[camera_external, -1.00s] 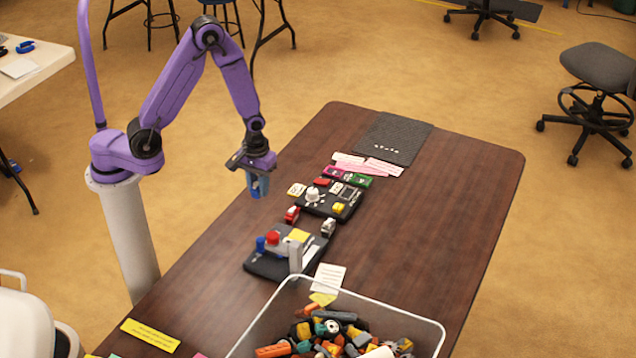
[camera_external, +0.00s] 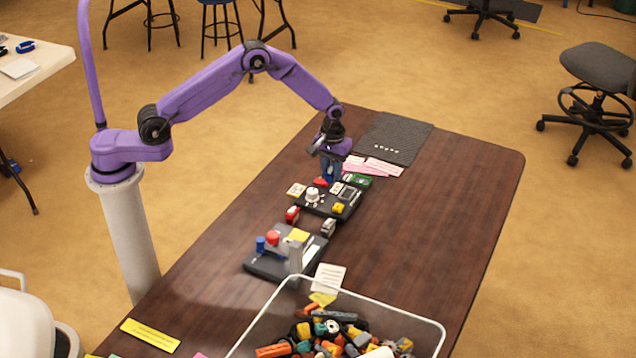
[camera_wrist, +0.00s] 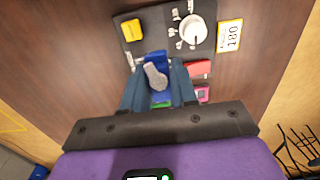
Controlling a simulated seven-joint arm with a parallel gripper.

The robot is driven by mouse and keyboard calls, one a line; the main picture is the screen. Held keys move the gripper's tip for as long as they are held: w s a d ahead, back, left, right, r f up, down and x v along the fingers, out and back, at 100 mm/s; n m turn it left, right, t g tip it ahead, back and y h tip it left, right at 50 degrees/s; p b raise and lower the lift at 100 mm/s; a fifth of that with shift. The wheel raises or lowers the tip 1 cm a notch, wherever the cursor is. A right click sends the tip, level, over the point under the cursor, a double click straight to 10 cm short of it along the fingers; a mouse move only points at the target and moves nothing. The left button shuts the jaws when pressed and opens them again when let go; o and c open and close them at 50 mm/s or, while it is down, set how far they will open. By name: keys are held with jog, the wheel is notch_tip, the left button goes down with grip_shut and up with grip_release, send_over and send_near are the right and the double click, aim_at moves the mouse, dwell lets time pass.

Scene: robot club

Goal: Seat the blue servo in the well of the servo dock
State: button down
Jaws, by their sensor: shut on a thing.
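The blue servo (camera_wrist: 156,58), with a grey horn on top, sits between the two fingers of my gripper (camera_wrist: 157,80) in the wrist view. My gripper is shut on it. In the external view my gripper (camera_external: 329,178) points down over the far edge of a dark board (camera_external: 318,208) with a white dial, which looks like the servo dock. The same board shows in the wrist view (camera_wrist: 128,42), with the servo over its near edge. The well is not clearly visible; the servo and fingers cover that part. I cannot tell whether the servo touches the board.
On the board are a white dial (camera_wrist: 193,29) and a yellow block (camera_wrist: 132,30). A red block (camera_wrist: 199,69) lies close beside the fingers. A second dark board (camera_external: 268,266) and a bin of parts (camera_external: 443,330) stand nearer the camera. The table's right side is clear.

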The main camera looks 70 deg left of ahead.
send_near(347, 194)
jog(key=shift+d+f, duration=0.1)
jog(key=shift+f, duration=1.75)
jog(key=shift+f, duration=1.5)
dwell(1.8)
